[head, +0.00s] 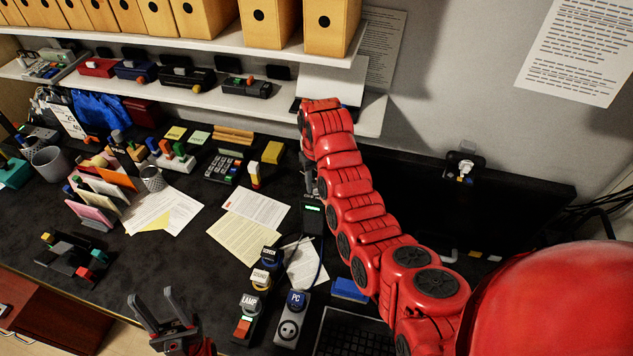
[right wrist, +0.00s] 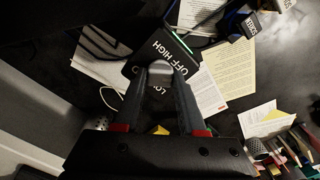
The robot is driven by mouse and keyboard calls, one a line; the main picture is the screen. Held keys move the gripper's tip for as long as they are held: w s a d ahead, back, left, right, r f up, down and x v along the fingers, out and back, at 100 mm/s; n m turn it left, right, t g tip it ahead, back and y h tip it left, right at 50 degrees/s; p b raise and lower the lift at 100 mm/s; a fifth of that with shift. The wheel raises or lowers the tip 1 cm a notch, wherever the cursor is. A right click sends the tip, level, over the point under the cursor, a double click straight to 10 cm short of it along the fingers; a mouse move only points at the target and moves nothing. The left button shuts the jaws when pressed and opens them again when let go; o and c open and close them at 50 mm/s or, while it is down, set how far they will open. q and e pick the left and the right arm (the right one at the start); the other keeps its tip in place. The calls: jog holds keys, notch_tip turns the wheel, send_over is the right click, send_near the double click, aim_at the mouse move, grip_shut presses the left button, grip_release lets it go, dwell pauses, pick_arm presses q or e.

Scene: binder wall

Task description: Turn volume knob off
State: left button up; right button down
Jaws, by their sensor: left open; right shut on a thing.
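In the right wrist view a grey knob (right wrist: 160,68) sits on a dark box (right wrist: 145,58) with white lettering reading "OFF", "HIGH" and a partly covered "LO". My right gripper (right wrist: 164,82) is shut on this knob, with a finger on each side. In the head view a black box with a green display (head: 312,212) stands just below the end of my red right arm; the arm mostly hides the right gripper there. My left gripper (head: 152,297) is open and empty at the front edge of the desk.
Papers (head: 245,243) lie left of the box. A dark monitor (head: 455,208) stands right of my arm, and a white shelf (head: 215,92) runs above the desk.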

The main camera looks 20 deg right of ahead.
aim_at(316, 186)
jog(key=shift+c, duration=2.4)
grip_release()
notch_tip(316, 186, up, 7)
jog(key=p, duration=0.4)
jog(key=shift+d+f, duration=0.1)
jog(key=shift+f, duration=0.05)
notch_tip(316, 186, up, 11)
jog(key=shift+f, duration=0.15)
